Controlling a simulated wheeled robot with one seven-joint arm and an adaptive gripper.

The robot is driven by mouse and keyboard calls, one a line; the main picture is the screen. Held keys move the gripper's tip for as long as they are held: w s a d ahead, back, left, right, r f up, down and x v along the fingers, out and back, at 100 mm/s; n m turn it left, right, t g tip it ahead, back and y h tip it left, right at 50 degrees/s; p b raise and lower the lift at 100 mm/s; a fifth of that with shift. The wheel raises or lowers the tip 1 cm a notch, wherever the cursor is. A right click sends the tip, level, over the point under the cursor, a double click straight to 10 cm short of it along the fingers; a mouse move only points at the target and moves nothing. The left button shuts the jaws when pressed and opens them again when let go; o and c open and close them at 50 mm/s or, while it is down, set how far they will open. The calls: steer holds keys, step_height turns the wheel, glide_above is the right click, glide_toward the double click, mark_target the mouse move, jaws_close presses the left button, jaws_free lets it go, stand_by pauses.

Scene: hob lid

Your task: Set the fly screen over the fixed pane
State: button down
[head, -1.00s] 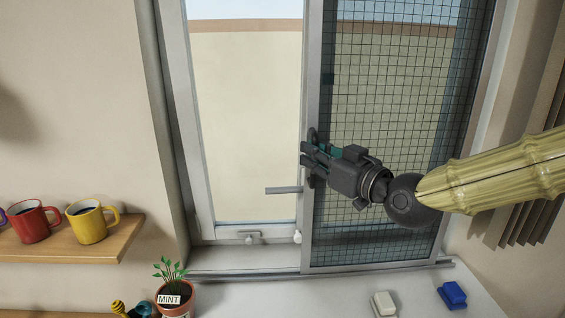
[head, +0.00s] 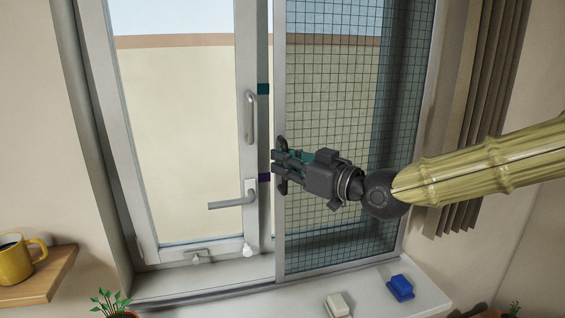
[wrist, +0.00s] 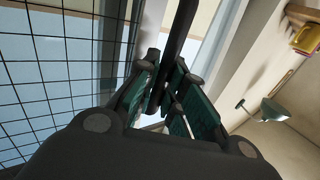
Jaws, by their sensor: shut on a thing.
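The fly screen (head: 340,110), a dark mesh in a pale frame, stands upright over the right part of the window. The fixed pane behind it shows only through the mesh, so its edges are hard to tell. My gripper (head: 279,163) is at the screen's left upright, a little below mid-height, shut on the screen. In the wrist view the mesh (wrist: 55,75) lies left of my gripper (wrist: 165,92), and a dark upright bar runs down to the fingers. The fingers hide the exact grip.
The left sash (head: 175,130) has a lever handle (head: 232,202) and a pull handle (head: 250,118). A dark strip with teal and purple marks lies between sash and screen. The sill holds a white block (head: 338,305) and a blue block (head: 400,287). Curtain (head: 480,120) hangs right.

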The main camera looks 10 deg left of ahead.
steer(key=c, duration=1.8)
jaws_free()
steer(key=shift+w+d, duration=0.15)
steer(key=shift+o, duration=0.2)
steer(key=shift+d, duration=0.15)
steer(key=v, duration=1.2)
